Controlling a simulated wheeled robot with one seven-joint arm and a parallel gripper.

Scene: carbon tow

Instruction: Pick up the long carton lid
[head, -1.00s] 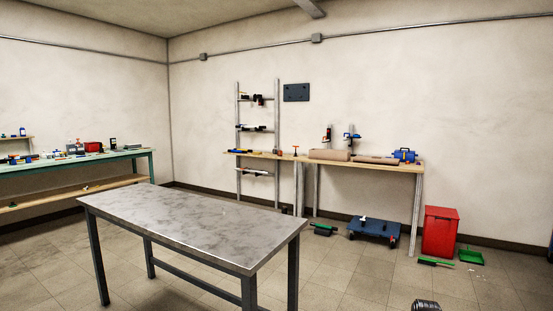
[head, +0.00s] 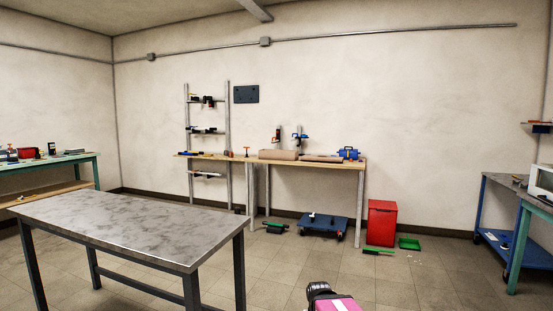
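Two long brown pieces lie end to end on the wooden bench at the back wall. The left one (head: 278,155) is thicker; the right one (head: 322,159) is flatter. From here I cannot tell which, if either, is the long carton lid. No gripper fingers show. A black rounded part with a pink and white piece (head: 337,304) pokes up at the bottom edge; I cannot tell whether it belongs to my arm.
A grey metal-topped table (head: 130,228) stands at the front left. Under and beside the wooden bench (head: 345,163) are a blue dolly (head: 322,223), a red bin (head: 381,222) and a green dustpan (head: 409,243). A blue-framed table (head: 490,220) stands at right. Floor between is clear.

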